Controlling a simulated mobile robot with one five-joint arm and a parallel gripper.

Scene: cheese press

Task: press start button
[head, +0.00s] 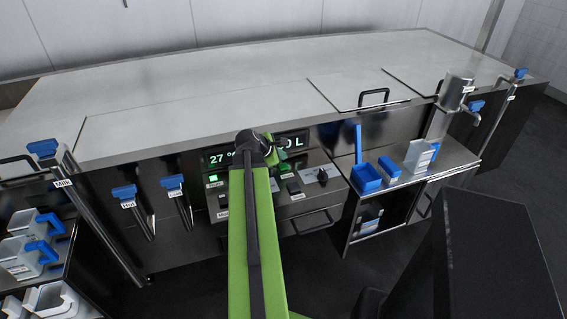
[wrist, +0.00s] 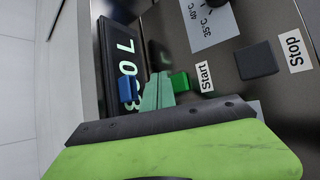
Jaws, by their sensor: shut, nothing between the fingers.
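The start button is a small green block (wrist: 180,82) beside the "Start" label in the wrist view. Whether the fingertips touch the button or the panel, I cannot tell. In the head view my gripper (head: 275,150) is in front of the panel, just below the display (head: 293,141).
A dark stop button (wrist: 256,60) sits close by, next to its "Stop" label. A lit green button (head: 213,179) is at the panel's left. A switch knob (head: 322,175) is to the right. Blue-handled levers (head: 124,192) and a shelf with blue tools (head: 367,178) flank the panel.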

